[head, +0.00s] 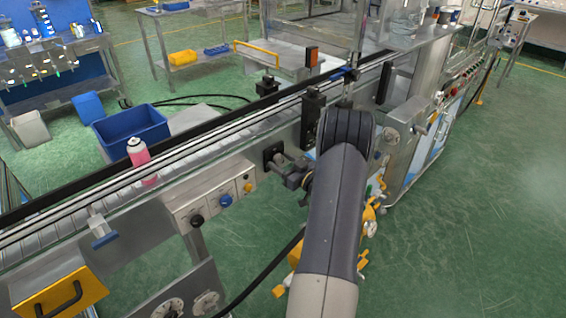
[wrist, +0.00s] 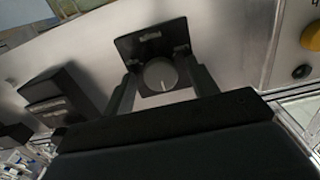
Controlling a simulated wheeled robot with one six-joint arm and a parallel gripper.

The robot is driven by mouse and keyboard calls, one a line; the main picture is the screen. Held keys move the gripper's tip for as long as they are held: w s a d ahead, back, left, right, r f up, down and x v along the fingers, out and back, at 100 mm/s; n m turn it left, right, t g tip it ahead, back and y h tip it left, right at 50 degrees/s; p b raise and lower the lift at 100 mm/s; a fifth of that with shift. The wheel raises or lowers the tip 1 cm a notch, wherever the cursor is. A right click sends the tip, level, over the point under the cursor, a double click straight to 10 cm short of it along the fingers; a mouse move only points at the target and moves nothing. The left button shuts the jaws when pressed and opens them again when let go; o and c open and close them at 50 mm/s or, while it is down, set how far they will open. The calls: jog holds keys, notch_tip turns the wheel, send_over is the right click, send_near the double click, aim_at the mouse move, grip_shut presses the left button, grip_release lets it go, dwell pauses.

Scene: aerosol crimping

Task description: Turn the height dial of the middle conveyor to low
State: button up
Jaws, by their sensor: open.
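The dial (wrist: 160,74) is a round grey knob on a black plate (wrist: 150,42), with a white pointer line that points down in the wrist view. The plate also shows in the head view (head: 272,152) on the side of the conveyor (head: 120,208). My gripper (wrist: 159,70) is open, with one finger on each side of the dial. I cannot tell whether the fingers touch it. In the head view my gripper (head: 284,166) reaches left to the plate and hides most of the dial. The plate's label is too small to read.
A control box (head: 212,190) with black, blue and yellow knobs is left of my gripper. A pink can (head: 139,158) stands on the conveyor. A black block (wrist: 58,95) sits left of the dial in the wrist view. Green floor is free at the right.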

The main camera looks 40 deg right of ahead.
jog(key=c, duration=1)
jog(key=shift+o, duration=0.2)
jog(key=shift+f+n+b, duration=0.15)
jog(key=shift+n+b, duration=0.15)
jog(key=shift+b, duration=0.3)
